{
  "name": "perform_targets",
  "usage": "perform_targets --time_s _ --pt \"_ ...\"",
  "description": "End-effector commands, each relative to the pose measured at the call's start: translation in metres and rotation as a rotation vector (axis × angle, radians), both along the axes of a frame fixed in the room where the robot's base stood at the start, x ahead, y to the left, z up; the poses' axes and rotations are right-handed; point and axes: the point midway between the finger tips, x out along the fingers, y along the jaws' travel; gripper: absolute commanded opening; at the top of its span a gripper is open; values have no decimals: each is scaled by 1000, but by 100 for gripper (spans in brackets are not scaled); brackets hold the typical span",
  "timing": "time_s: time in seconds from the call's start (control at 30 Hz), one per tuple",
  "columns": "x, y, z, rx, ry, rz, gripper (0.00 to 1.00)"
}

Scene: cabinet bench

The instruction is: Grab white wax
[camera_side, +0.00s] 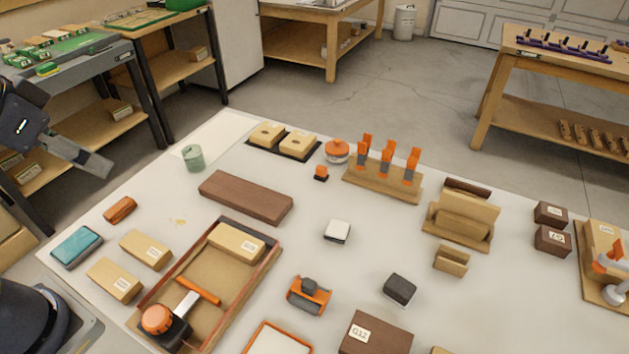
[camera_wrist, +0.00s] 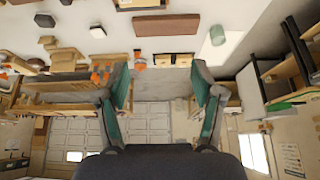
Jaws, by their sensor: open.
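A small white block with a dark base, which looks like the white wax (camera_side: 337,231), lies on the middle of the white table. It also shows small near the top of the wrist view (camera_wrist: 97,32), left of the jaws. My gripper (camera_side: 92,164) is at the left edge of the side view, raised and far from the white block, partly cut off by the frame. In the wrist view its two green-padded fingers (camera_wrist: 160,78) are spread wide with nothing between them.
A brown board (camera_side: 245,196), an orange-clipped wooden rack (camera_side: 382,186) and a dark block (camera_side: 400,289) surround the white block at a distance. A brown-walled tray (camera_side: 208,278) and an orange-and-dark tool (camera_side: 309,295) are nearer the front. Bare table lies immediately around the white block.

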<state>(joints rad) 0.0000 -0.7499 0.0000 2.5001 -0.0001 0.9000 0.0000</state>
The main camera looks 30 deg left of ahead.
Motion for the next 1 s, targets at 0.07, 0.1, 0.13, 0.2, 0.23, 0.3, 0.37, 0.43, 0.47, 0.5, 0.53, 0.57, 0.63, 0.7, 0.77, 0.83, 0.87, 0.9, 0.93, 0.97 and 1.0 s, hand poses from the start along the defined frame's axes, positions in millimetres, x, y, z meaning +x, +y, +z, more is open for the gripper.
perform_targets --time_s 0.07,0.1,0.13,0.2,0.23,0.3,0.37,0.43,0.47,0.5,0.53,0.57,0.63,0.7,0.77,0.83,0.87,0.9,0.93,0.97,1.0 --pt "0 0 0 0 0 0 79" --pt "0 0 0 0 0 0 81" --pt "0 0 0 0 0 0 81" --pt "0 0 0 0 0 0 81" --pt "0 0 0 0 0 0 81" --pt "0 0 0 0 0 0 81" --pt "0 0 0 -1 0 2 81" --pt "0 0 0 -12 0 22 81" --pt "0 0 0 -21 0 39 81" --pt "3 0 6 -38 -16 71 81" --pt "9 0 18 -55 -45 100 81" --pt "16 1 29 -72 -68 127 81" --pt "38 0 52 -112 -90 183 81" --pt "65 -4 69 -149 -91 222 81" --pt "89 -11 79 -176 -82 247 81" --pt "120 -21 86 -204 -66 269 81" --pt "134 -27 87 -214 -56 276 81" --pt "153 -36 87 -225 -42 285 81" --pt "168 -44 85 -231 -29 290 81" --pt "183 -53 82 -237 -16 294 81" --pt "203 -66 75 -241 5 298 81"
